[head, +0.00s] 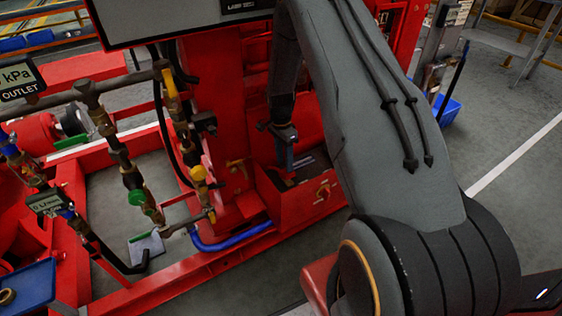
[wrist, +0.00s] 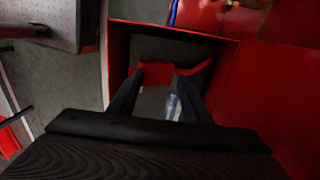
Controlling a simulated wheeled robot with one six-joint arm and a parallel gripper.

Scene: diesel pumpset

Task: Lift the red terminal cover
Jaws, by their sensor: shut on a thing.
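The red terminal cover (wrist: 154,69) shows in the wrist view as a small red piece between the tips of my gripper (wrist: 158,80). A thin red strip slants up to the right from it. My gripper is shut on the cover, with a dark finger on each side. In the head view, my gripper (head: 284,158) points down over the open red box (head: 297,208) at the base of the pumpset. The cover cannot be made out clearly there. Whether it touches what lies beneath is hard to tell.
The red box walls (wrist: 235,85) stand close around my fingers. Left of the box in the head view are pipes with a yellow-handled valve (head: 199,174) and a blue hose (head: 228,238). Grey floor (head: 505,225) is open at the right.

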